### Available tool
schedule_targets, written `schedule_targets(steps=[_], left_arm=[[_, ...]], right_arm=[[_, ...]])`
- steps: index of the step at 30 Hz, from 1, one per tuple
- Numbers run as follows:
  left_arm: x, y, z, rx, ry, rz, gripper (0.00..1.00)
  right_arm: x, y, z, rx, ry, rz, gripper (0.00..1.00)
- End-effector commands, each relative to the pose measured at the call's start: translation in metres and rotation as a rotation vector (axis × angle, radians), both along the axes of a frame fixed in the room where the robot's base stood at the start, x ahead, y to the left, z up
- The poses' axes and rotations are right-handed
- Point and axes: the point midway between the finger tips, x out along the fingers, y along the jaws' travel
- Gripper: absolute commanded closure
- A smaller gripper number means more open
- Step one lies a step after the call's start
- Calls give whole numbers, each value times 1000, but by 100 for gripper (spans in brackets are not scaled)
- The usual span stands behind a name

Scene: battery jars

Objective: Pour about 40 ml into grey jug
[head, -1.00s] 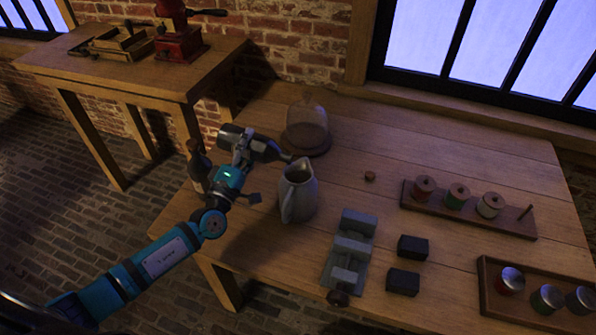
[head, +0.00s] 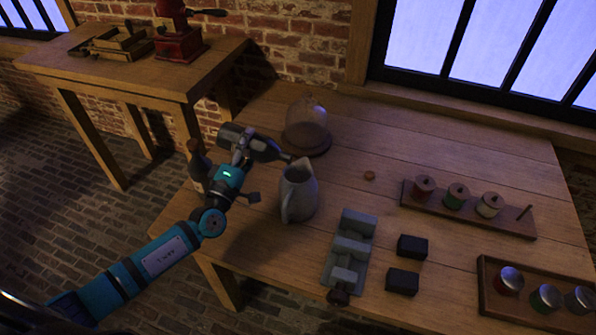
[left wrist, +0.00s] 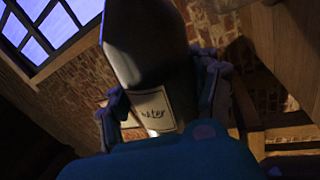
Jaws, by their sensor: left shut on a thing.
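My left gripper (head: 241,152) is shut on a dark bottle (head: 265,150). In the left wrist view the bottle (left wrist: 150,50) sits between the fingers (left wrist: 163,100), its pale label reading "water". In the head view it is tipped well over toward the right, its neck at the mouth of the grey jug (head: 298,196). The jug stands upright on the wooden table, its handle toward the front. I cannot make out any stream or the level inside the jug. My right gripper is not in view.
A glass dome (head: 306,124) stands just behind the jug. A dark upright object (head: 197,160) is partly hidden by my left arm. A grey vise (head: 350,245), two black blocks (head: 412,247), a spool rack (head: 468,210) and a jar tray (head: 540,308) lie to the right.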

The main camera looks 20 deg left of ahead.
Motion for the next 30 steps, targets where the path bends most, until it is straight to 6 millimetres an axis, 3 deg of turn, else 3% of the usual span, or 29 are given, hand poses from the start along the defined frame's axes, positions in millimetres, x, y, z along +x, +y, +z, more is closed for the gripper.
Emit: schedule_targets(steps=[10,15,20,30], left_arm=[[0,0,1,4,-3,1,87],[0,4,-43,-270,5,1,87],[0,6,-38,-348,4,1,87],[1,12,-54,-488,9,2,87]], right_arm=[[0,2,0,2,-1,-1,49],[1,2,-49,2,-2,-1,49],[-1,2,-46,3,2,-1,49],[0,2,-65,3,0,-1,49]])
